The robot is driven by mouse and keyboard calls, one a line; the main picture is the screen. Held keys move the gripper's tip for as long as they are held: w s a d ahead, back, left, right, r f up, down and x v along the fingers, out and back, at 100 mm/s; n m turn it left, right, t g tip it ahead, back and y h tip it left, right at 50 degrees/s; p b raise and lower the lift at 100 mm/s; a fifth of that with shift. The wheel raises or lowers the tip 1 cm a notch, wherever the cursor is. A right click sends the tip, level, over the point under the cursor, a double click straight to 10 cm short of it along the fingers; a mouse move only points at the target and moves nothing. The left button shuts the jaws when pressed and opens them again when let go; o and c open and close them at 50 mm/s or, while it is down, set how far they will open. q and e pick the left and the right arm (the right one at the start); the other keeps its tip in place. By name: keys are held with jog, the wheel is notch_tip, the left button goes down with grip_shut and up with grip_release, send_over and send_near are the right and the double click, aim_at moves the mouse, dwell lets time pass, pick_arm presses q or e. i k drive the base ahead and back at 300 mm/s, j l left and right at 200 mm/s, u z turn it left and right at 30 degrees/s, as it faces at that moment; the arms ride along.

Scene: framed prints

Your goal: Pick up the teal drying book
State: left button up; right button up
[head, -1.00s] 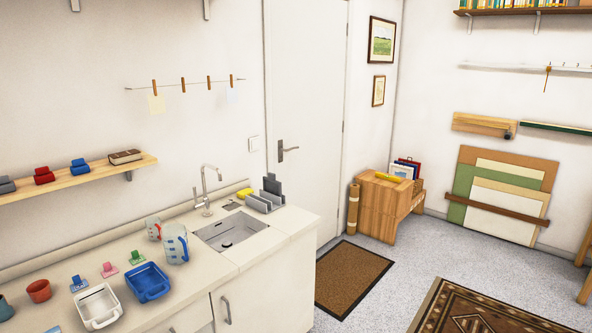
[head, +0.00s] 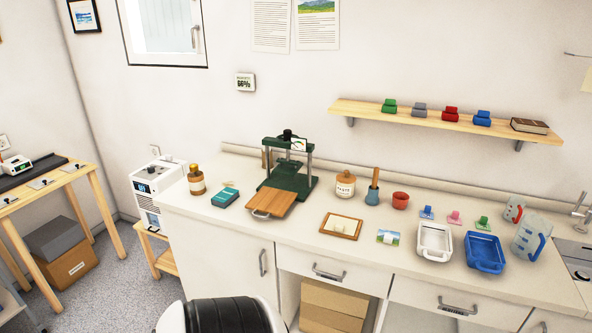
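A small teal book (head: 224,197) lies flat on the left part of the white counter (head: 345,260). It has a lighter marking on its top cover. It lies between an amber bottle with a yellow cap (head: 196,180) on its left and a dark green press (head: 287,181) on its right. A wooden board (head: 272,203) with a metal handle sticks out from the press toward the front, close to the book. Neither of my grippers shows in the head view.
A wooden-framed tray (head: 341,226), jars, a white tray (head: 434,242) and a blue tray (head: 485,253) stand further right. A white appliance (head: 158,182) stands left of the counter. A wooden table (head: 50,187) is at far left. Counter in front of the book is bare.

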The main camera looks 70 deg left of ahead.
aim_at(223, 199)
jog(key=u, duration=2.75)
jog(key=i+j, duration=0.1)
jog(key=l+z, duration=0.05)
